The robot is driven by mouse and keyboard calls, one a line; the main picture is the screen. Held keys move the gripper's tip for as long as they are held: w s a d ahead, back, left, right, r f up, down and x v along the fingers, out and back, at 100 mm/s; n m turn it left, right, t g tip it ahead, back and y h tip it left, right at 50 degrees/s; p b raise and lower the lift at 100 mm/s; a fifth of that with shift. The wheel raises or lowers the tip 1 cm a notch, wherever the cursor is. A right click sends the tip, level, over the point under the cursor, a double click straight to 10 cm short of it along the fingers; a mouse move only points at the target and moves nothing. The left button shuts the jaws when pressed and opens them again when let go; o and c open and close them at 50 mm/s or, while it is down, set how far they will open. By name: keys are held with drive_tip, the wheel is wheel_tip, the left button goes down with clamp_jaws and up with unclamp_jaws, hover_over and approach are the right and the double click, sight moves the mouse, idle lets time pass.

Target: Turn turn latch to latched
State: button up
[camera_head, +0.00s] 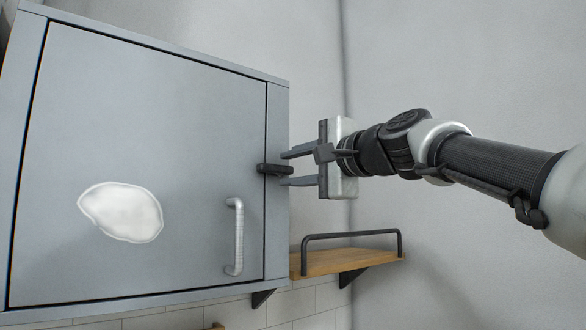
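The dark turn latch (272,169) sits at the right edge of the grey cabinet door (150,120) and lies roughly level across the seam between door and frame. My gripper (286,168) reaches in from the right with its two fingers apart. One fingertip is just above the latch's height and the other just below it, near the latch's right end. I cannot tell whether either finger touches the latch. The door looks closed.
A silver vertical handle (236,237) is on the door below the latch. A white patch (121,212) marks the door's left part. A wooden shelf (345,262) with a black rail is below my gripper. Bare wall lies to the right.

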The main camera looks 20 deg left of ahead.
drive_tip(key=shift+d+f, duration=0.1)
drive_tip(key=shift+s+d+f+b, duration=0.1)
drive_tip(key=shift+d+b, duration=0.25)
drive_tip(key=shift+b, duration=0.1)
drive_tip(key=b+v, duration=0.8)
drive_tip(key=v, duration=0.8)
drive_tip(key=shift+s+d, duration=0.2)
drive_tip(key=shift+s, duration=0.05)
